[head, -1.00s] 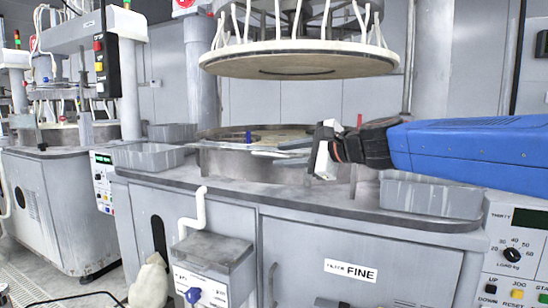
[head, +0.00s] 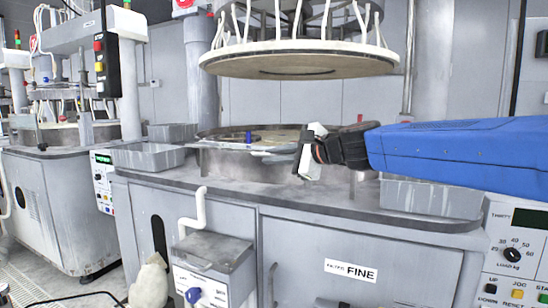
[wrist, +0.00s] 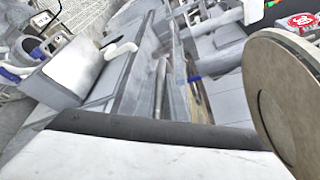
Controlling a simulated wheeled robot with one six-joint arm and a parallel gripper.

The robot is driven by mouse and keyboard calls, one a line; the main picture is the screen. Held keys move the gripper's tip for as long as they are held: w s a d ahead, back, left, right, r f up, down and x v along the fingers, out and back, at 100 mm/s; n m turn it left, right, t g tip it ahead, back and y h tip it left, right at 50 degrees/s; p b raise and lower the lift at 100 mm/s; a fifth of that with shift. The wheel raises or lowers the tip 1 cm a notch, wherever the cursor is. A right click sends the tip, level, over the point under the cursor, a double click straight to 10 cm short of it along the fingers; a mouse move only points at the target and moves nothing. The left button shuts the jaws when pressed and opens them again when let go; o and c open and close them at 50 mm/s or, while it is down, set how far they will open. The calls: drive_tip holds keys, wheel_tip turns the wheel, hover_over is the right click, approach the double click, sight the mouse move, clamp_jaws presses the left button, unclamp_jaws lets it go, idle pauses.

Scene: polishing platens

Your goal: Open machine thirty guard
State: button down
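Machine thirty is the grey cabinet in front, with a panel (head: 515,245) marked THIRTY at the right. A low curved steel wall (head: 232,163), which looks like its guard, stands around the platen on the top. My gripper (head: 268,152) is over the front of this wall, its fingers pointing left. Its white and dark body hides part of the wall and platen. I cannot tell whether the fingers touch the wall or how far apart they are. In the wrist view, a pale block with a dark edge fills the bottom, and the fingertips are not clear.
A large round upper plate (head: 300,64) hangs above the platen. Grey trays stand on the top at the left (head: 148,156) and right (head: 430,198). Another machine (head: 45,200) stands at the left.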

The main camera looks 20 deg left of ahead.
drive_tip(key=shift+w+r, duration=0.15)
drive_tip(key=shift+r, duration=1.4)
drive_tip(key=c, duration=1.8)
unclamp_jaws()
drive_tip(key=shift+d, duration=0.1)
drive_tip(key=v, duration=1.7)
drive_tip(key=shift+d, duration=0.15)
